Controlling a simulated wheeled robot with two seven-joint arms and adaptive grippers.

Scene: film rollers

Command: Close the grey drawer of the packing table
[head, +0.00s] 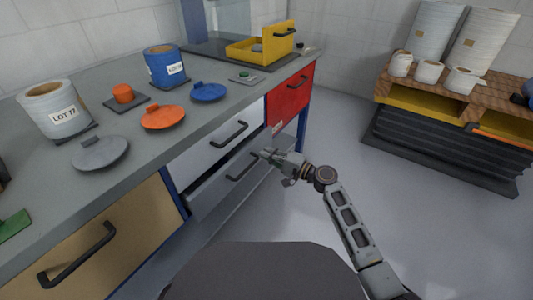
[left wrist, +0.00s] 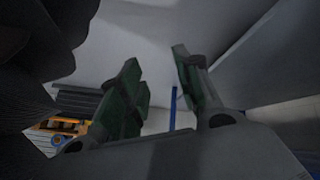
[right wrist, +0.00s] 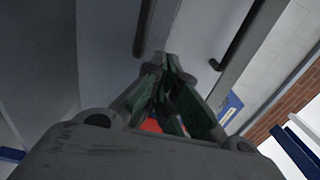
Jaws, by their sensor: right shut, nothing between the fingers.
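The packing table (head: 140,130) stands at the left of the head view. The grey drawer (head: 210,191) is the lower one in its middle, below a paler upper drawer (head: 205,143). It appears pulled out somewhat, with its front standing forward of the upper one. Its dark handle (head: 242,166) is on the front. My right gripper (head: 266,155) is shut and empty, close to the right end of that front; I cannot tell if it touches. In the right wrist view its fingertips (right wrist: 167,62) point at a grey panel. My left gripper (left wrist: 160,72) is open and empty, away from the drawer.
A tan drawer (head: 110,240) and a red drawer (head: 290,95) flank the middle drawers. Spools, lids and a yellow bin (head: 262,47) stand on the tabletop. A pallet stack (head: 440,130) with white rolls stands at the right. The floor between is clear.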

